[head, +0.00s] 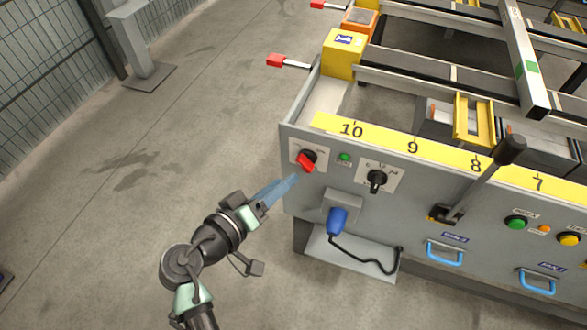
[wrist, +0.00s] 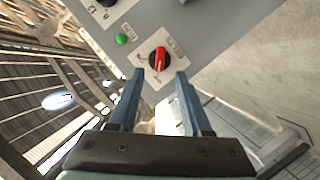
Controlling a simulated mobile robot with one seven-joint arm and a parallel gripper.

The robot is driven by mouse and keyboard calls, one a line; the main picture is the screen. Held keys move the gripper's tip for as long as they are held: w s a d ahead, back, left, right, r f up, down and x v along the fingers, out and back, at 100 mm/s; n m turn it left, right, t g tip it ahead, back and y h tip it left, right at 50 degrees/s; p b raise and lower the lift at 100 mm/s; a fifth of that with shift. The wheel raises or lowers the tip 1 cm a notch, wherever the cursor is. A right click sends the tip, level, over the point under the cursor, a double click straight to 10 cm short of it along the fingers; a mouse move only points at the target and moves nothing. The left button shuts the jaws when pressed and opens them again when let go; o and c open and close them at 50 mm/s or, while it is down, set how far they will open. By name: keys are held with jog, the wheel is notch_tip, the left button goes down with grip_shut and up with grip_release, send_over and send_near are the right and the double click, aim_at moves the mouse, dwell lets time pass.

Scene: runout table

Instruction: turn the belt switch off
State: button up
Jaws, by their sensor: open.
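The belt switch appears to be the red rotary knob (head: 306,161) on a pale square plate at the left end of the grey panel. In the wrist view the red knob (wrist: 159,60) shows ahead of and between the fingertips, with its red handle nearly upright in the picture. Its label is too small to read. My gripper (head: 285,187) is just in front of the panel, a little below and left of the knob. In the wrist view my gripper (wrist: 160,76) is open, with its two blue fingers apart and nothing between them. Contact with the knob cannot be made out.
A green lamp (head: 345,157) and a black rotary knob (head: 376,180) sit right of the red knob. A blue plug (head: 337,221) with a black cable is below. A black-handled lever (head: 480,178) sticks out farther right. The floor (head: 130,180) on the left is clear.

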jog(key=v, duration=0.6)
jog(key=shift+s+p, duration=0.25)
jog(key=shift+p, duration=0.05)
jog(key=shift+a, duration=0.1)
